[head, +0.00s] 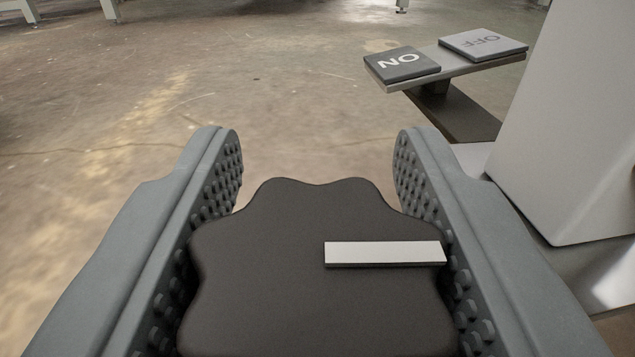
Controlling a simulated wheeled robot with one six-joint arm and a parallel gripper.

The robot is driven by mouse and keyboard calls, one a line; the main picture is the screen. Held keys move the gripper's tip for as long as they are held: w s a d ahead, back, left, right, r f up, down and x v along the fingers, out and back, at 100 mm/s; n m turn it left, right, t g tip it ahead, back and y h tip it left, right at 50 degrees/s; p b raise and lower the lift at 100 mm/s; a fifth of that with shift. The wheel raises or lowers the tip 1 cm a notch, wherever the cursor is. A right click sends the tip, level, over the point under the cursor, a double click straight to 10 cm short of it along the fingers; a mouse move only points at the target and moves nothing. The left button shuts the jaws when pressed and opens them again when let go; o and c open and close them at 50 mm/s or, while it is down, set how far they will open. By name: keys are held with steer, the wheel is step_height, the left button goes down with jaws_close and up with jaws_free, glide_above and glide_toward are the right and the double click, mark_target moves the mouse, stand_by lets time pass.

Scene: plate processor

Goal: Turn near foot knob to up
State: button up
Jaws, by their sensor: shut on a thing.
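The knob (290,220) is dark, with a wavy lobed rim, and fills the lower middle of the head view. A white bar mark (385,253) lies on its face and points to the right in the picture. My gripper (318,165) is shut on the knob, with one grey studded finger against its left side and the other against its right side. The knob's lower edge is cut off by the frame. Whatever the knob is mounted on is hidden beneath it.
A pedal-like bar at the upper right carries a dark ON plate (402,64) and a grey OFF plate (483,43), both lettered upside down. A pale machine body (570,130) stands at the right, close to my right finger. Open concrete floor (270,80) lies beyond.

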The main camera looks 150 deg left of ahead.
steer(key=shift+n+h, duration=0.3)
steer(key=shift+h, duration=0.1)
steer(key=o, duration=1)
steer(key=shift+c, duration=0.2)
steer(key=v, duration=1.7)
steer(key=shift+w+f, duration=0.2)
steer(key=shift+f, duration=0.15)
